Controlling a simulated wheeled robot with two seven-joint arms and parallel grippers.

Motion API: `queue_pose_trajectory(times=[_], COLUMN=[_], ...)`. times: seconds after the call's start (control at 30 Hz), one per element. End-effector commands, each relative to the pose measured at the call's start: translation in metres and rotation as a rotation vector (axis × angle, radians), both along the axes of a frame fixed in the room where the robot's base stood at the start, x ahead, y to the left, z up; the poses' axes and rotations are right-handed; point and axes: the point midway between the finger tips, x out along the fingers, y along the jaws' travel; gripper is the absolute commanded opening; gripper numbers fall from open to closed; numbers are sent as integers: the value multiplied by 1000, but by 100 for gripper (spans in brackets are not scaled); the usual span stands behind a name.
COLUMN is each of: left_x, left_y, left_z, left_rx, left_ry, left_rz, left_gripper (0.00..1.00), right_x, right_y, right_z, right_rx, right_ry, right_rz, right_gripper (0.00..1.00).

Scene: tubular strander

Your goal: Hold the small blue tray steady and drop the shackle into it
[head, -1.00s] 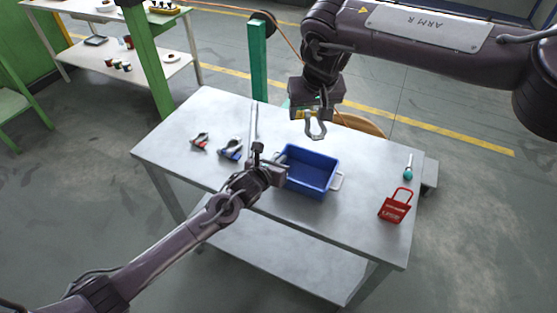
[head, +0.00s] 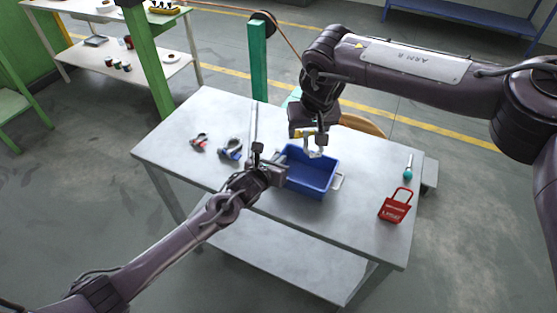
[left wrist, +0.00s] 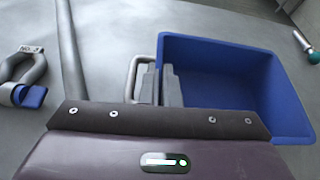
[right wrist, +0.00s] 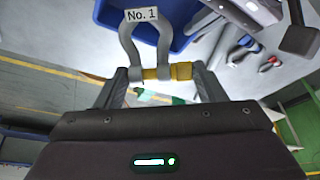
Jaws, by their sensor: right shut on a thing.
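The small blue tray (head: 308,184) stands upright on the grey table; it also shows in the left wrist view (left wrist: 288,98). My left gripper (left wrist: 160,84) is at the tray's left handle (left wrist: 134,72). Its fingers are close together there; whether they grip the handle is unclear. My right gripper (right wrist: 162,90) is shut on the yellow pin of a grey shackle (right wrist: 130,45) labelled "No. 1". In the head view this shackle (head: 315,153) hangs over the far part of the tray. Any gap between it and the tray floor is hard to judge.
Two other shackles, one with red (head: 199,142) and one with blue (head: 231,150), lie on the table left of the tray. A red padlock-shaped item (head: 396,206) and a teal-handled tool (head: 408,168) lie to the right. The table's front right is clear.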

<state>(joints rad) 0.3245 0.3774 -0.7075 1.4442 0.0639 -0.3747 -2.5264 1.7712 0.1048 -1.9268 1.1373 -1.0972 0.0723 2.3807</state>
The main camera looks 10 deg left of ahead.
Motion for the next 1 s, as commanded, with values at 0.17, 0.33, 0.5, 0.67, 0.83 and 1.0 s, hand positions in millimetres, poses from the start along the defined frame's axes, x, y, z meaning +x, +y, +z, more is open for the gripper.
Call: queue_pose_trajectory(times=[0.17,0.33,0.5,0.67,0.83,1.0], left_x=[0,0,0,0,0,0], left_y=[0,0,0,0,0,0], left_z=[0,0,0,0,0,0], left_rx=[0,0,0,0,0,0], left_ry=[1,1,1,1,1,1], left_rz=[0,0,0,0,0,0], left_gripper=[0,0,0,0,0,0], right_x=[0,0,0,0,1,1], right_y=[0,0,0,0,0,0], right_z=[-12,-24,-36,-47,-52,-52], right_rx=[2,2,2,2,1,1], right_ry=[0,-1,-1,-1,-3,-3], right_rz=[0,-2,-1,-2,-1,0], right_gripper=[30,30,30,30,30,30])
